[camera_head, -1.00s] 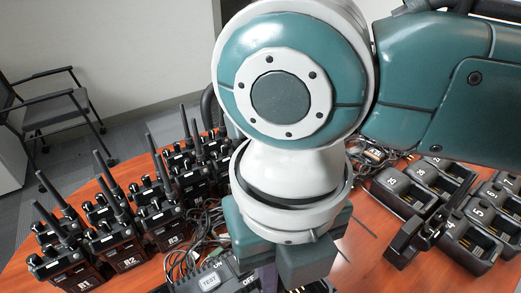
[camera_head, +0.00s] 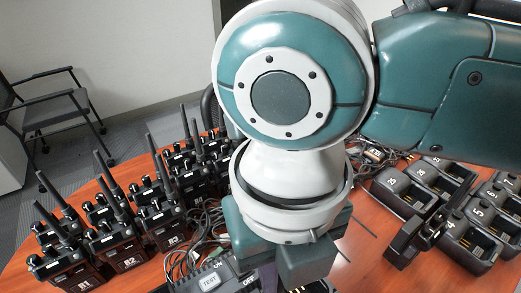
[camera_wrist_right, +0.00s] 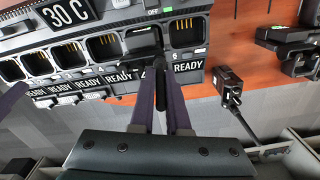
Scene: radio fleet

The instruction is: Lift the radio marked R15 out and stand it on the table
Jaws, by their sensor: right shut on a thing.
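My right gripper (camera_wrist_right: 161,78) is shut on a slim black part, which looks like the antenna of a black radio (camera_wrist_right: 142,42). That radio sits at a bay of the multi-bay charger (camera_wrist_right: 102,26), with the fingers partly covering it; no R15 mark is readable. My left gripper is not in view.
Several upright radios with antennas, including R1 (camera_head: 68,262), R2 (camera_head: 118,240) and R3 (camera_head: 160,224), crowd the table's left side. Numbered single chargers (camera_head: 466,240) stand at the right. Loose cables (camera_head: 205,225) lie between. A chair (camera_head: 58,105) stands behind.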

